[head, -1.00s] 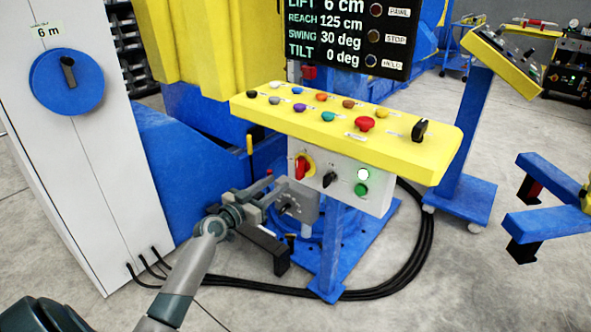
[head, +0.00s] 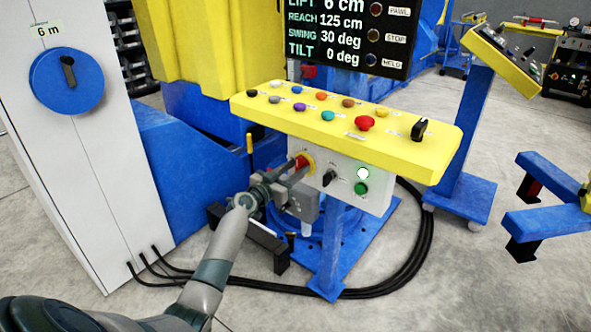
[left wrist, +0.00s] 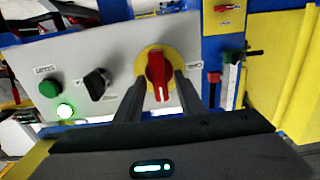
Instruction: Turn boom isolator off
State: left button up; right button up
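A red rotary knob on a yellow round plate (head: 302,160), which looks like the isolator, sits at the left of the grey front panel (head: 343,180) of the console. Its label is too small to read. In the left wrist view the red knob (left wrist: 158,75) stands with its grip about upright in the picture and a white mark at its lower end. My left gripper (head: 293,172) is open in front of it, partly hiding it in the head view. In the wrist view its two fingers lie on either side of the knob's lower part; contact cannot be told. My right gripper is not in view.
A black selector (head: 329,177) and a lit button (head: 363,173) above a green button (head: 361,189) are beside the knob. The yellow console top (head: 400,143) with several buttons overhangs the panel. A white cabinet (head: 85,150) stands left.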

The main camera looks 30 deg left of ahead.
pick_arm(q)
grip_shut()
